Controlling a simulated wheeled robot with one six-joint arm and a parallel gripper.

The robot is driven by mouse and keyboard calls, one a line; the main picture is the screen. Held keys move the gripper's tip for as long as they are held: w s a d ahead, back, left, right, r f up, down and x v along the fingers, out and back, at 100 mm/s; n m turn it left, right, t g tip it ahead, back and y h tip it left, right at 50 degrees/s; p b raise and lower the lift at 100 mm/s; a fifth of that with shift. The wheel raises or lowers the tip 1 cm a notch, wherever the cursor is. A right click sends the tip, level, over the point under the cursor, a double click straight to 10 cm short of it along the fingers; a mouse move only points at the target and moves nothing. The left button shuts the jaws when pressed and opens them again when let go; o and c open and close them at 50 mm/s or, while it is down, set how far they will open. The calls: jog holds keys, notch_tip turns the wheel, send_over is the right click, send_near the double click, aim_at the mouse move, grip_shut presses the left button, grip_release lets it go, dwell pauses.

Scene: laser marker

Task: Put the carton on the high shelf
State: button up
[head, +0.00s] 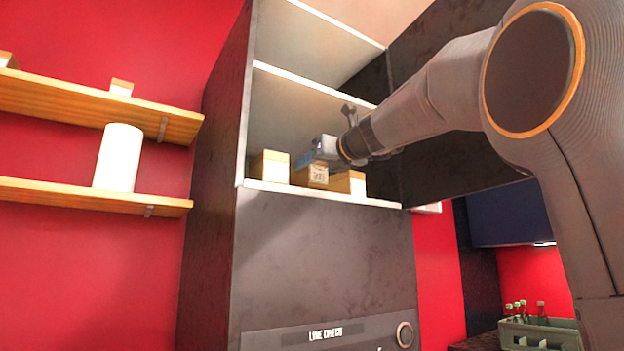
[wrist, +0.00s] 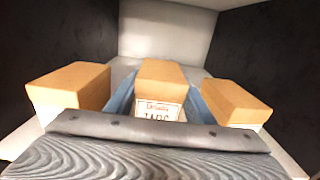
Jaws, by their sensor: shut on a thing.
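My gripper (head: 318,158) is inside the open upper compartment of the dark cabinet. It is shut on the middle carton (head: 313,176), a small tan box with a printed white label. In the wrist view the held carton (wrist: 160,88) is upright between the blue fingers, its label facing me. It sits between two similar boxes, just above or on the shelf; I cannot tell if it touches. The shelf (head: 320,193) is a pale board with a white front edge.
A left box (head: 271,167) and a right box (head: 348,183) stand close on either side of the carton. Another white-edged shelf (head: 315,80) is above. Wooden wall shelves (head: 60,192) hold a white cylinder (head: 119,157). A bottle crate (head: 540,333) is at lower right.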

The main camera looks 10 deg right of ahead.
jog(key=shift+f, duration=0.95)
jog(key=shift+d, duration=0.1)
jog(key=o, duration=1.2)
jog(key=b+v, duration=0.2)
jog(key=v, duration=1)
jog(key=shift+b, duration=0.4)
